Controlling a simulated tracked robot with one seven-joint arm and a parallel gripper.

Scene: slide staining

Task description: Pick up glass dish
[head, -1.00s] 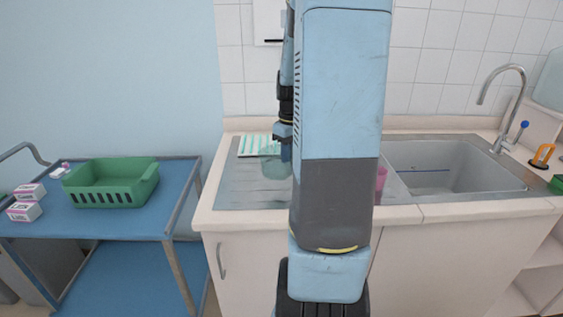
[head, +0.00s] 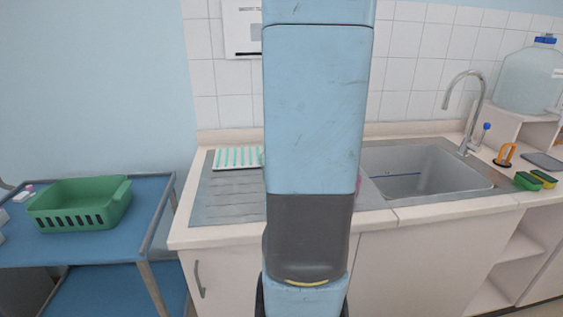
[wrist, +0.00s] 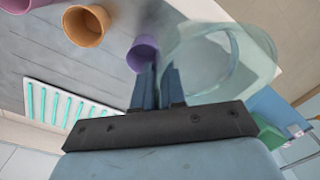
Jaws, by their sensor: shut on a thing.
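The glass dish (wrist: 262,62) is a clear, pale greenish round vessel. In the wrist view it sits at the upper right of my fingers, with its wall at the fingertips. My gripper (wrist: 157,88) is shut on this wall, and the dish looks tilted in the wrist view. In the head view my own arm hides both the gripper and the dish.
Purple (wrist: 143,55) and orange (wrist: 86,27) cups stand near the fingers. A white, teal-striped item (head: 238,157) lies on the drainer (head: 225,195). The sink (head: 415,172) is right; a green basket (head: 80,204) sits on the blue trolley (head: 100,247).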

